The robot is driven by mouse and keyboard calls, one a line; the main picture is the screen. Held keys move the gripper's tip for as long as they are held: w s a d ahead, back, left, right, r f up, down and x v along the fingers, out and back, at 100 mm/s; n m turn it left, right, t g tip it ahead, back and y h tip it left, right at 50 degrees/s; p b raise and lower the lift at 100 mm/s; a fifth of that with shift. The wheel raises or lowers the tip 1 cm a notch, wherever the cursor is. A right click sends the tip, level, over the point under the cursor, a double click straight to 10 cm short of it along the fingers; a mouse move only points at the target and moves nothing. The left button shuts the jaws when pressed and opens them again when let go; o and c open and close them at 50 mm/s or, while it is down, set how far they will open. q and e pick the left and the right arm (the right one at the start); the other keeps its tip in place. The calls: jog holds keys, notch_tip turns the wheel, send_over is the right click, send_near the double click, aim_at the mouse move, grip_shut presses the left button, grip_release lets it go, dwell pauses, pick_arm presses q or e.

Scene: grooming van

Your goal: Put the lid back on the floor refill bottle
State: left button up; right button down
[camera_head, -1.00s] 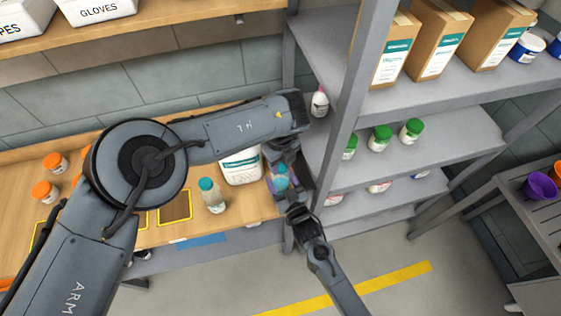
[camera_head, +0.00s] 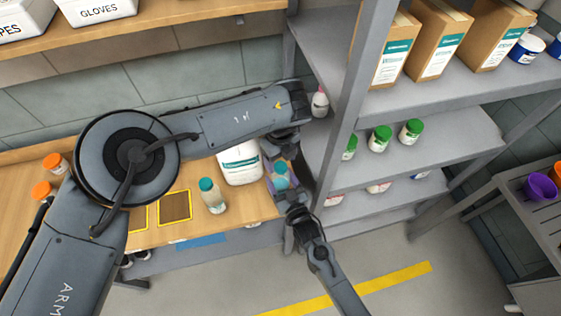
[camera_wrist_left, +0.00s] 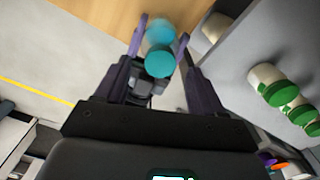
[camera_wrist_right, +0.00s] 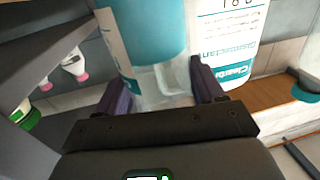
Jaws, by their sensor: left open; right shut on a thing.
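A clear bottle (camera_wrist_right: 165,85) stands upright between the fingers of my right gripper (camera_head: 283,188), which is shut on it. A teal lid (camera_head: 280,169) sits at its top; it also shows in the right wrist view (camera_wrist_right: 135,25). I cannot tell whether it is fully seated. My left gripper (camera_wrist_left: 158,42) is open just above this lid (camera_wrist_left: 160,63), fingers on either side and apart from it. A second blurred teal shape (camera_wrist_left: 158,31) shows beyond it. Another teal-capped bottle (camera_head: 213,198) stands on the bench to the left.
A large white jug (camera_head: 240,163) stands on the wooden bench (camera_head: 262,207) close beside the held bottle. The grey shelf unit (camera_head: 420,145) with several green-capped jars is close on the right. A pink-capped bottle (camera_head: 319,103) stands near my left wrist.

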pick_arm(q)
notch_tip(320, 180, up, 10)
jog(key=shift+f, duration=0.2)
pick_arm(e)
jog(key=shift+c, duration=0.2)
grip_release()
pick_arm(q)
jog(key=shift+r, duration=0.1)
pick_arm(e)
jog(key=v, duration=1)
jog(key=shift+s, duration=0.4)
pick_arm(q)
jog(key=shift+s, duration=0.1)
pick_arm(e)
jog(key=shift+d, duration=0.15)
